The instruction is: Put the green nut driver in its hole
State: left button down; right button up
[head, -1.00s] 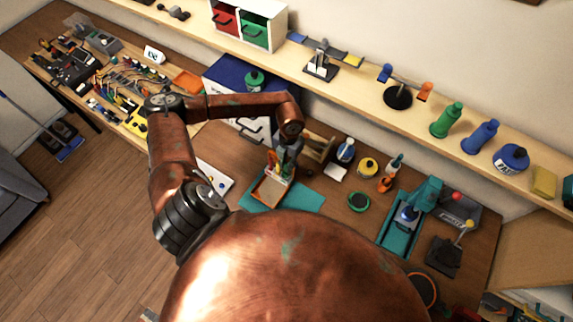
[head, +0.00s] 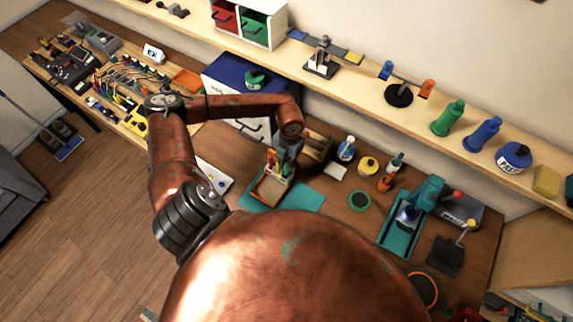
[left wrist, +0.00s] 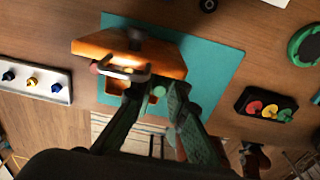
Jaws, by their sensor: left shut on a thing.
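My left gripper (head: 286,150) is over the teal mat (head: 312,199), beside the orange-rimmed holder (head: 268,190). In the left wrist view its fingers (left wrist: 157,98) are closed around a small green end, which appears to be the green nut driver (left wrist: 159,91). The rest of the driver is mostly hidden by the fingers. The orange holder (left wrist: 165,62) lies just beyond the fingertips on the mat (left wrist: 215,68). Red and green handles show close together by the gripper in the head view. I cannot make out the hole or whether the driver's tip is in it. My right gripper is not in view.
A white tray (left wrist: 60,90) with blue and yellow knobs lies left of the mat. A black tray (left wrist: 250,97) with red, yellow and green pieces lies right. Bare table lies between.

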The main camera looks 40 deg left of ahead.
pick_arm(q)
jog(key=shift+f+b, duration=0.4)
jog(key=shift+f, duration=0.2)
jog(key=c, duration=1.8)
grip_release()
jog(key=shift+c, duration=0.2)
jog(key=o, duration=0.5)
jog(key=shift+w+r+p, duration=0.2)
jog(key=shift+r+p, duration=1.5)
jog(key=shift+r, duration=1.85)
jog(key=shift+f, duration=0.1)
